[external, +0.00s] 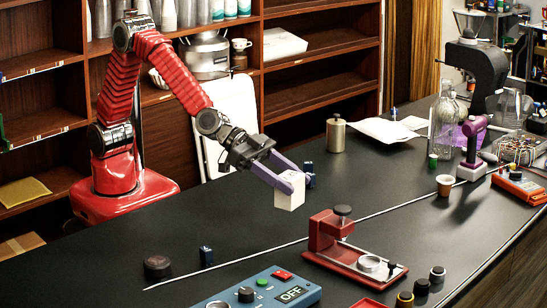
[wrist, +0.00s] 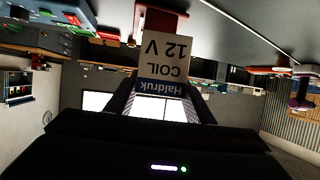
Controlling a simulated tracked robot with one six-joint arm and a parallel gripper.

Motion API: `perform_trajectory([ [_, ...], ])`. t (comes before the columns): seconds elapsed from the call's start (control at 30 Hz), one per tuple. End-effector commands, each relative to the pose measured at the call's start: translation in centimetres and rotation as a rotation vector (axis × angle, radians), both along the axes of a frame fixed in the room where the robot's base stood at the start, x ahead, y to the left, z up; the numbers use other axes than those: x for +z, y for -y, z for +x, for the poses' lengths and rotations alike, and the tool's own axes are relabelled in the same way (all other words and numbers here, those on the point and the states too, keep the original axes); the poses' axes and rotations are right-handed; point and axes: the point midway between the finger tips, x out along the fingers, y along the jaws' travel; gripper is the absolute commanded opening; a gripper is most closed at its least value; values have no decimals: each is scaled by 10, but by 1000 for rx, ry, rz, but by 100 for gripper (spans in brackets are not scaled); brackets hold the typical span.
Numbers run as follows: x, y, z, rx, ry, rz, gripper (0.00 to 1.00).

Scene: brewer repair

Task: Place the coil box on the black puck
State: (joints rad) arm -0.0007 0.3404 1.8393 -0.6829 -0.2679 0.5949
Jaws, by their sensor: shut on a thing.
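The coil box (external: 289,195) is a small white box in my gripper (external: 284,177), over the middle of the dark counter. In the wrist view the coil box (wrist: 165,62) shows its label upside down, reading "Haldruk COIL 12 V", with a blue band. My gripper (wrist: 163,97) is shut on it, a finger on each side. I cannot tell exactly how high it is above the counter.
A small blue part (external: 206,256) stands right of the puck; another blue part (external: 309,174) is behind the box. A red stand (external: 335,240) and blue control box (external: 262,292) are in front.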

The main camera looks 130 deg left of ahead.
Motion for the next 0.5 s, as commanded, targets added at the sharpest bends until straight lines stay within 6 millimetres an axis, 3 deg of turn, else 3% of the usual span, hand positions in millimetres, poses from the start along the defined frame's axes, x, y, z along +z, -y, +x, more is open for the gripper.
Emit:
perform_trajectory([
  [0.17, 5, 53, 1, -70, 3, 0, 20],
  [0.5, 18, 179, -13, -194, 3, -2, 20],
])
